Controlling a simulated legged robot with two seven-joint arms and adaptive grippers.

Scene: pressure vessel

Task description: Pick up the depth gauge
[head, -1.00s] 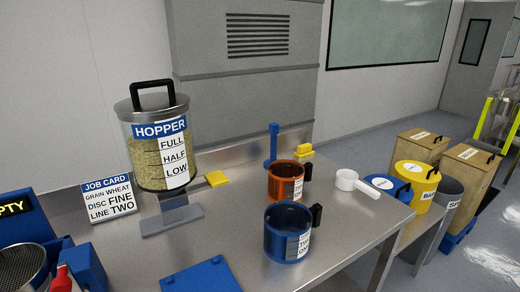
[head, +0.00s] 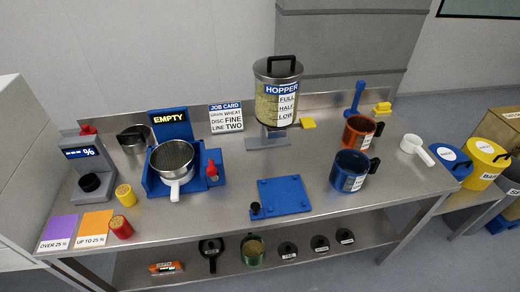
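No thing in view is labelled as a depth gauge, and I cannot tell for sure which one it is. A blue upright post with a wider head (head: 356,95) stands at the back right of the steel table (head: 225,222). A small yellow piece (head: 382,107) is beside it, and a flat yellow piece (head: 308,123) lies by the hopper (head: 277,103). Neither of my grippers is in view.
An orange mug (head: 357,133), a blue mug (head: 349,171) and a white scoop (head: 415,148) stand at the right. A blue plate (head: 284,195) lies at the front. A grey percent meter (head: 88,172) is at left. The lower shelf (head: 215,272) holds several small items.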

